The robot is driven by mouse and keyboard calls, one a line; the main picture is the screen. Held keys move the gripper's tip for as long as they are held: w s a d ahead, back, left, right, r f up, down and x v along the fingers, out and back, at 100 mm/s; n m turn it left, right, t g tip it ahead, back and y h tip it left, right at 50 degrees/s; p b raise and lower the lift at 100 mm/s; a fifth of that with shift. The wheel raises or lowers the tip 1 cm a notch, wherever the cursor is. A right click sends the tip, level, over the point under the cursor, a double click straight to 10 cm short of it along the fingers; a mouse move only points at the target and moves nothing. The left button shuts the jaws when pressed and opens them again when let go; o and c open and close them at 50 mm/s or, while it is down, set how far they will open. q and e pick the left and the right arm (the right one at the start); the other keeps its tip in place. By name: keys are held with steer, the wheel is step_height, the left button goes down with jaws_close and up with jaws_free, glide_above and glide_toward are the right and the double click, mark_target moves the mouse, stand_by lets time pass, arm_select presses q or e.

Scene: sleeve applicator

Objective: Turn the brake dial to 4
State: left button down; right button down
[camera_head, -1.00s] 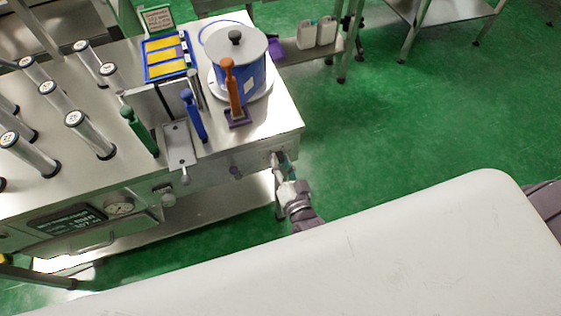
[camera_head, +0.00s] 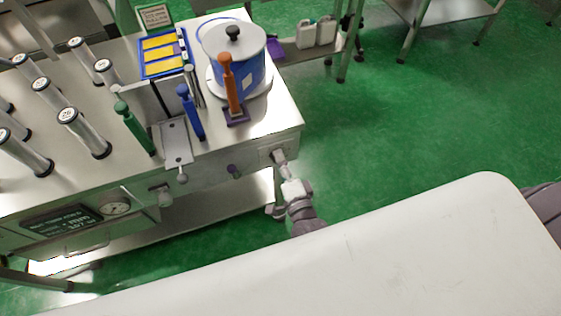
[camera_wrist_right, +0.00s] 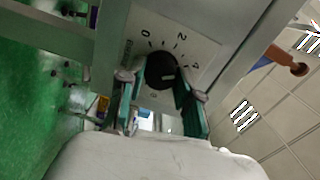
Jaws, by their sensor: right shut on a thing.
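The brake dial (camera_wrist_right: 160,72) is a round black knob on a pale plate with the numbers 0, 2 and 4 around it in the right wrist view. The two green-padded fingers of my right gripper (camera_wrist_right: 160,86) stand on either side of the knob and are shut on it. A short white mark shows on the knob's face, but I cannot tell which number it indicates. In the head view my right gripper (camera_head: 284,167) reaches the machine's front panel near its right corner, covering most of the dial. My left gripper is not in view.
The steel machine bench (camera_head: 215,145) carries a blue pot (camera_head: 240,65), orange, blue and green-handled tools, and several clear tubes.

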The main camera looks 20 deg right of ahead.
steer(key=shift+m, duration=0.5)
steer(key=c, duration=0.8)
jaws_free()
steer(key=shift+o, duration=0.2)
steer(key=s, duration=1.2)
steer(key=shift+d, duration=0.25)
